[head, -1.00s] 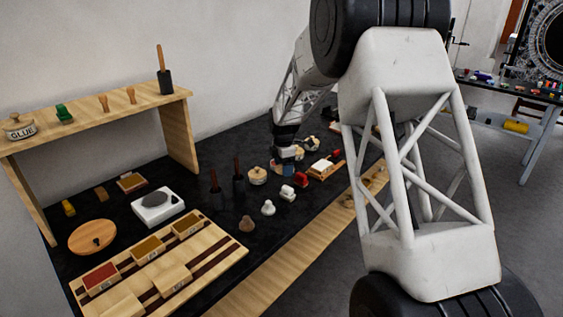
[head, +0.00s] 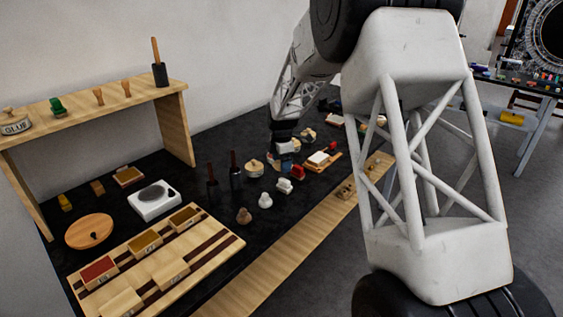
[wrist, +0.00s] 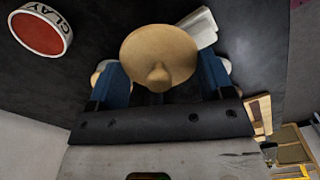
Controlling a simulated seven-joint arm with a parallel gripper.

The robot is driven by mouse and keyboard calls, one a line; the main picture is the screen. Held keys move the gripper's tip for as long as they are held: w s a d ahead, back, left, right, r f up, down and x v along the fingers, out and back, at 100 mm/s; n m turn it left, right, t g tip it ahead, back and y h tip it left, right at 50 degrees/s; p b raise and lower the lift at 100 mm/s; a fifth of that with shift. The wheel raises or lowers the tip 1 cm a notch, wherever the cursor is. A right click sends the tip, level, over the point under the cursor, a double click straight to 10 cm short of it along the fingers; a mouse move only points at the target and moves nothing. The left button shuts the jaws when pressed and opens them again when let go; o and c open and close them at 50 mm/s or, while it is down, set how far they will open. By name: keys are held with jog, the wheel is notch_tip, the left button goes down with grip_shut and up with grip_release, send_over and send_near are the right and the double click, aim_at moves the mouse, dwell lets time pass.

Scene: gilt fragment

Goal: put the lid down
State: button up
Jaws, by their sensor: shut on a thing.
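The lid (wrist: 160,55) is a round tan disc with a knob in its middle. In the wrist view it sits between the two blue fingers of my gripper (wrist: 162,82), which is shut on it. In the head view my gripper (head: 284,156) is low over the far part of the black bench, and the lid is hard to make out there. A white round container marked CLAY (wrist: 41,30), with a red top face, stands at the upper left of the wrist view. Whether anything lies right under the lid is hidden.
A white block (wrist: 200,28) shows just behind the lid. In the head view a tan-topped pot (head: 254,166), dark upright tools (head: 234,172) and a red item (head: 297,172) stand near my gripper. A wooden shelf (head: 90,105) runs along the wall. Bare black bench lies between the objects.

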jog(key=w+d+r+m, duration=0.2)
jog(key=w+d+m, duration=0.2)
jog(key=w+d, duration=2.4)
jog(key=shift+w+r, duration=0.35)
jog(key=shift+w, duration=0.35)
jog(key=shift+d, duration=0.1)
jog(key=shift+f, duration=3.15)
jog(key=shift+f, duration=0.1)
jog(key=shift+f, duration=1.75)
jog(key=shift+f, duration=0.15)
